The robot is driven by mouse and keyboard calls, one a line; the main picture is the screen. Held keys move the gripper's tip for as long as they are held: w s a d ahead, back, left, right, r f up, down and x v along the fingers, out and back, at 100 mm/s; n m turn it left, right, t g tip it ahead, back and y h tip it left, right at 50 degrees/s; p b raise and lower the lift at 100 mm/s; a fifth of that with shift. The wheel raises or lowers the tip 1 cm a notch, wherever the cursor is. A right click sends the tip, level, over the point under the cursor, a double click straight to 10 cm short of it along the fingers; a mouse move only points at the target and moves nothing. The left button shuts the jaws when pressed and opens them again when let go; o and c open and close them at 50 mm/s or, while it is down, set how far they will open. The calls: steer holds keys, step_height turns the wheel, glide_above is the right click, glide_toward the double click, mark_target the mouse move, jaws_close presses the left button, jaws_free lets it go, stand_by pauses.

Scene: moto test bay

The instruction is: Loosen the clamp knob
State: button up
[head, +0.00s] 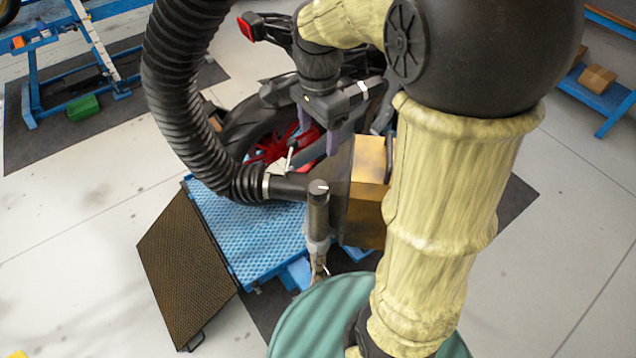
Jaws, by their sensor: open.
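My gripper (321,130) hangs from the arm with its two greyish-purple fingers apart and nothing seen between them. It is above and behind a dark upright post (318,210) with a white mark on its round top. A wide black ribbed hose (175,95) curves down to a dark nozzle (290,187) beside the post. A small white-tipped lever (291,153) and a small red part (303,172) show just above the nozzle. I cannot tell which part is the clamp knob; the gripper and arm may hide some of it.
A yellowish box (369,205) and a green drum (320,320) are close to the post.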

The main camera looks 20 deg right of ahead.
mark_target(318, 186)
step_height(318, 186, down, 18)
steer(key=p, duration=0.3)
steer(key=shift+r+p, duration=0.25)
steer(key=shift+p, duration=0.05)
stand_by(0.4)
steer(key=c, duration=1)
steer(key=shift+n, duration=0.5)
steer(key=shift+n+b, duration=0.65)
steer(key=shift+n, duration=1.95)
